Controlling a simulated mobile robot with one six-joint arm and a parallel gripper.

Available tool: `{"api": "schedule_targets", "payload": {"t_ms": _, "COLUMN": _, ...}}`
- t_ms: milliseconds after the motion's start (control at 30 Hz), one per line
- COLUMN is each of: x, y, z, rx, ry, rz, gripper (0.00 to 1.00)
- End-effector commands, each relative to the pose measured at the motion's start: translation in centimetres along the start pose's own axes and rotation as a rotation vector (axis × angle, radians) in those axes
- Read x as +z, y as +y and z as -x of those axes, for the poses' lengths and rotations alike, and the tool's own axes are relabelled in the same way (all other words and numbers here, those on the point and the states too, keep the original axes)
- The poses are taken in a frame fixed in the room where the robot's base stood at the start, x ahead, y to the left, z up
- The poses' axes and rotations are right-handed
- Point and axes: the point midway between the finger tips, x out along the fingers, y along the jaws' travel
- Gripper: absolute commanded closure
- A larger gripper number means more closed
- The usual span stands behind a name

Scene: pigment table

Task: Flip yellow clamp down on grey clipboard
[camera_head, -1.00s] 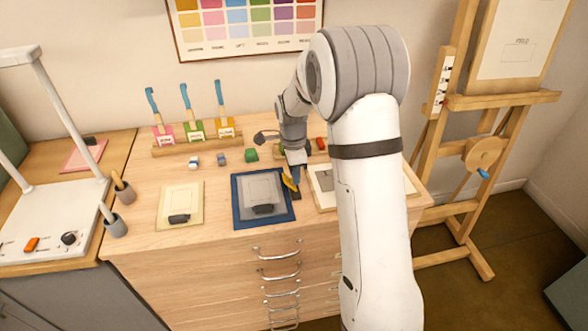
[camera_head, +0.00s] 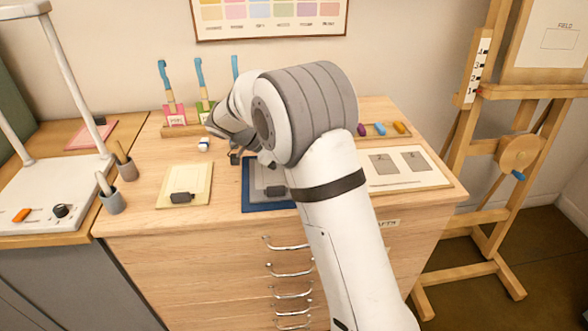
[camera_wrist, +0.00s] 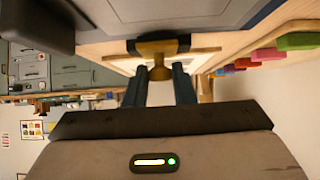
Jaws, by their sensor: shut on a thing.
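The grey clipboard (camera_head: 261,176) lies on a blue board (camera_head: 249,200) on the wooden cabinet top, with a dark block (camera_head: 274,191) at its near edge. My arm covers its right part in the head view. The wrist view shows a large grey surface with a blue edge along the top, likely this clipboard (camera_wrist: 172,10). The yellow clamp (camera_wrist: 157,50), on a dark mount, sits beside that edge. My gripper (camera_wrist: 158,74) has its two blue-grey fingers on either side of the clamp's yellow tab and is shut on it. The head view hides the fingertips and the clamp.
A cream board (camera_head: 184,190) with a dark block lies left of the clipboard. A white sheet with grey patches (camera_head: 410,176) lies to the right. A brush rack (camera_head: 188,129) stands behind. Grey brush cups (camera_head: 112,201) stand at the left.

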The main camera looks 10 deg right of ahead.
Motion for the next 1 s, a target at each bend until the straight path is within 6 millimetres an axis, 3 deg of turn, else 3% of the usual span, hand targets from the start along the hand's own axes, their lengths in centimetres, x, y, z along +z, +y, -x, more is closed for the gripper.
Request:
{"api": "schedule_targets", "payload": {"t_ms": 333, "x": 0.94, "y": -0.07, "z": 0.05, "rx": -0.005, "ry": 0.114, "rz": 0.002, "gripper": 0.99}}
{"api": "schedule_targets", "payload": {"t_ms": 867, "x": 1.03, "y": 0.03, "z": -0.02, "rx": 0.0, "ry": 0.129, "rz": 0.005, "gripper": 1.0}}
{"api": "schedule_targets", "payload": {"t_ms": 900, "x": 1.04, "y": 0.04, "z": -0.03, "rx": 0.0, "ry": 0.129, "rz": 0.005, "gripper": 0.74}}
{"api": "schedule_targets", "payload": {"t_ms": 1000, "x": 0.99, "y": 0.04, "z": -0.05, "rx": 0.001, "ry": 0.129, "rz": 0.005, "gripper": 0.66}}
